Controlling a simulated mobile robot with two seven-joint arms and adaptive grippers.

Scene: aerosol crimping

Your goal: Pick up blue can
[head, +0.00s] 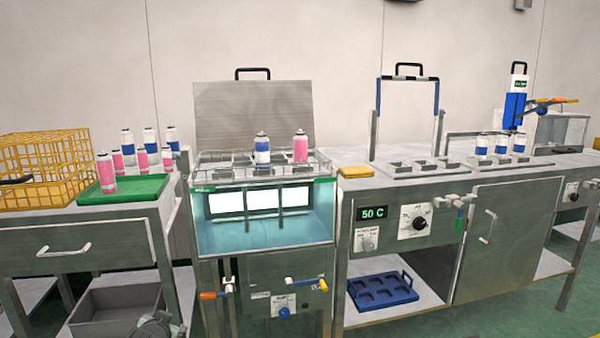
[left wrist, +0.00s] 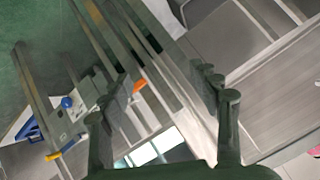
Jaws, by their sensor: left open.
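Several blue-and-white cans show in the head view. One blue can (head: 262,151) stands upright in the rack over the lit water bath, beside a pink can (head: 300,147). Three blue cans stand at the back of the left table, one of them at the left (head: 127,148). Three more blue cans (head: 501,146) stand on the right bench. My left gripper (left wrist: 163,106) is open and empty in the left wrist view, with no can between its fingers. A grey part, seemingly that gripper (head: 158,325), shows low in the head view, well below the cans.
The left table holds a yellow wire basket (head: 45,165) and a green tray (head: 124,189) with a pink can on it; more pink cans stand near. The bath's raised lid (head: 253,115) stands behind the rack. A grey bin (head: 115,310) sits below the left table.

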